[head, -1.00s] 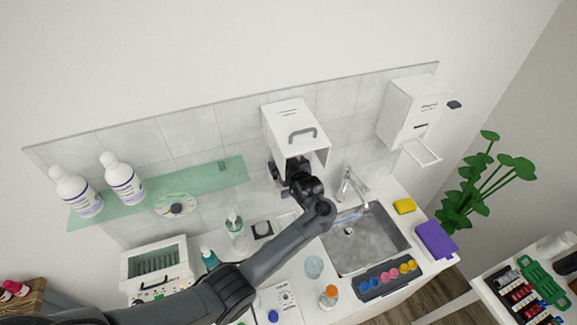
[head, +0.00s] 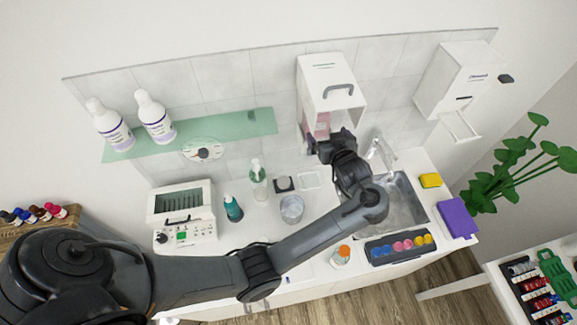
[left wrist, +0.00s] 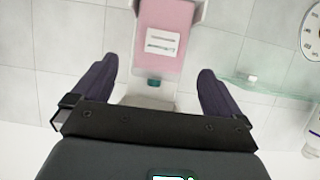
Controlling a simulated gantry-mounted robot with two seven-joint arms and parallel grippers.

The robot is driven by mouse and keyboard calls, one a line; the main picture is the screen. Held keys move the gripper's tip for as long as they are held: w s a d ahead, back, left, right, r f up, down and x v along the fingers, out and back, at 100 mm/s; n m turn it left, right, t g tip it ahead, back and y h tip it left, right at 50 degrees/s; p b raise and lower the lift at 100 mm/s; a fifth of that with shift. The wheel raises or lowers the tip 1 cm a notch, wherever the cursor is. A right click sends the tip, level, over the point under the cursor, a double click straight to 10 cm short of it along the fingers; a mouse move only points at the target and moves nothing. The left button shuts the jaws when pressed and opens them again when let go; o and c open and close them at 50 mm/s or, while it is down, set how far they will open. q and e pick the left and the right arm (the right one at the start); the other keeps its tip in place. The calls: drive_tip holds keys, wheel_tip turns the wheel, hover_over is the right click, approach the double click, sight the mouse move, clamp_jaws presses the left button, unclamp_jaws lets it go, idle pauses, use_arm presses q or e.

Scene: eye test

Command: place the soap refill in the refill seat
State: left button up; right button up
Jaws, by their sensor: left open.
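The soap refill (left wrist: 165,35) is a pink pack with a white label and a teal nozzle. It is in the open white dispenser housing (head: 331,78) on the wall; part of its pink (head: 321,125) shows there in the head view. The refill seat is inside this housing, and I cannot tell whether the refill is fully down in it. My left gripper (head: 331,145) is just in front of and below the housing. In the left wrist view its fingers (left wrist: 157,72) are spread wide, apart from the refill on both sides. My right gripper is not in view.
The sink (head: 403,208) and faucet (head: 381,150) are beside my left arm. A glass shelf (head: 225,127) with two white bottles is at left. A second white dispenser (head: 458,78) hangs at right. A clear bottle (head: 258,180) and a glass (head: 292,209) stand on the counter.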

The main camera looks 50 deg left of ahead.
use_arm(q)
drive_tip(key=s+d+f+m+t+h, duration=0.2)
drive_tip(key=s+d+f+m+h, duration=0.4)
drive_tip(key=s+f+h, duration=0.4)
drive_tip(key=s+d+m+g, duration=0.2)
drive_tip(key=s+m, duration=0.1)
drive_tip(key=s, duration=0.8)
drive_tip(key=s+d+m+g+h, duration=0.1)
drive_tip(key=s+d+m+g, duration=0.1)
drive_tip(key=s, duration=1)
drive_tip(key=f+m+g, duration=0.1)
drive_tip(key=m, duration=0.1)
drive_tip(key=shift+m+g+h, duration=0.3)
drive_tip(key=shift+w+r, duration=0.1)
drive_tip(key=shift+r, duration=0.05)
wheel_tip(320, 180, up, 5)
drive_tip(key=p, duration=0.4)
drive_tip(key=shift+p, duration=0.4)
drive_tip(key=shift+f, duration=0.2)
